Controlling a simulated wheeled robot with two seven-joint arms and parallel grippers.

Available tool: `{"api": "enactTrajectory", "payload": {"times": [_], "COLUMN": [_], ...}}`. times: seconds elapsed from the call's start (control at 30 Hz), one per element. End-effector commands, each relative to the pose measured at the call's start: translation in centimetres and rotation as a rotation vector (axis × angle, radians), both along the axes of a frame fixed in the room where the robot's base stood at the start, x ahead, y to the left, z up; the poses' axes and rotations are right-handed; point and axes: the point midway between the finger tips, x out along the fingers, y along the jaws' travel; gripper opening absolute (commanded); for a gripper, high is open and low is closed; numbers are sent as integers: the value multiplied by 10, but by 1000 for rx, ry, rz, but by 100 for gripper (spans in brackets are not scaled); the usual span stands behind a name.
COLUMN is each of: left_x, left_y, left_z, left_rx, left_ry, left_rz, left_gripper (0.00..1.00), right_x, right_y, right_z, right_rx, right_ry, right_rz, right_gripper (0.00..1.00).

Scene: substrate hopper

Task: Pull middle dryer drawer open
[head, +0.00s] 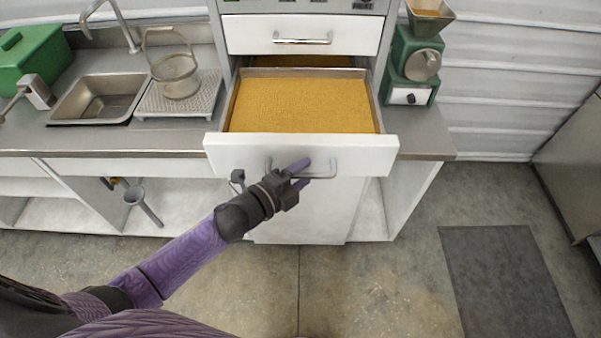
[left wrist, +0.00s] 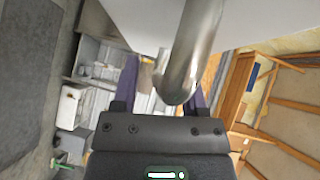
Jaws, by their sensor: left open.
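The middle dryer drawer (head: 233,157) is pulled out beneath a closed top drawer (head: 255,35). Its white front carries a metal bar handle (head: 330,170), and a yellow-brown grainy fill (head: 303,102) covers its inside. My left gripper (head: 302,174) is open at the handle, its purple fingers close to the bar. In the left wrist view the metal handle (left wrist: 187,60) runs down between the two spread fingers (left wrist: 165,88). I cannot tell whether either finger touches it. The right gripper is not in view.
A sink (head: 105,98), a drying tray (head: 180,97) with a wire basket (head: 177,76) and a green box (head: 32,55) are on the counter at left. A green grinder (head: 413,68) stands at right. The floor in front is clear, with a dark mat (head: 505,280) at right.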

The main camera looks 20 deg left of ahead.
Motion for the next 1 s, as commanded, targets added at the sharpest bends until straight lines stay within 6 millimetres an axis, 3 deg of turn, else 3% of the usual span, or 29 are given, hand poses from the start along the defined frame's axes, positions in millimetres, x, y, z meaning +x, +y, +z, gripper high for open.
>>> {"api": "enactTrajectory", "payload": {"times": [0.27,0.7,1.0], "left_x": [-7,-81,-86], "left_y": [4,46,48], "left_z": [1,13,14], "left_rx": [0,0,0], "left_ry": [1,2,-1], "left_rz": [0,1,-1], "left_gripper": [55,55,55], "right_x": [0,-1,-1], "right_y": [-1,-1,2], "right_z": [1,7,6], "right_rx": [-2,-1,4], "right_ry": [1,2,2], "right_rz": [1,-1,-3], "right_gripper": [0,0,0]}}
